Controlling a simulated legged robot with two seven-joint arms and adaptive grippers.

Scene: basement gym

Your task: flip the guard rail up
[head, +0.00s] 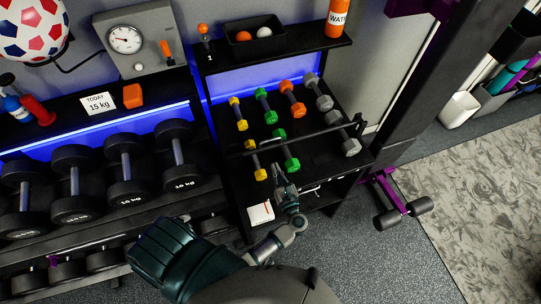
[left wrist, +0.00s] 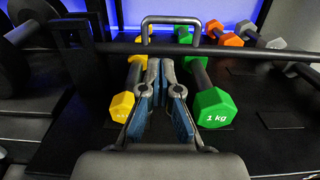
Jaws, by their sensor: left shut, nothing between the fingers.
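The guard rail (head: 318,132) is a dark bar running across the shelf of coloured dumbbells, passing above them. In the left wrist view the rail (left wrist: 235,53) runs level across the picture, with a grey loop handle (left wrist: 172,20) standing up from it. My left gripper (head: 279,170) is at the front of the shelf, on the near side of the rail. In the left wrist view its fingers (left wrist: 160,66) are closed together and empty, just below the rail, between a yellow and a green dumbbell. Whether the fingertips touch the rail is unclear. My right gripper is not in view.
A green 1 kg dumbbell (left wrist: 214,108) and a yellow dumbbell (left wrist: 123,106) flank the fingers closely. Orange (head: 292,98) and grey dumbbells (head: 318,91) lie farther right. A rack of black dumbbells (head: 125,165) stands left.

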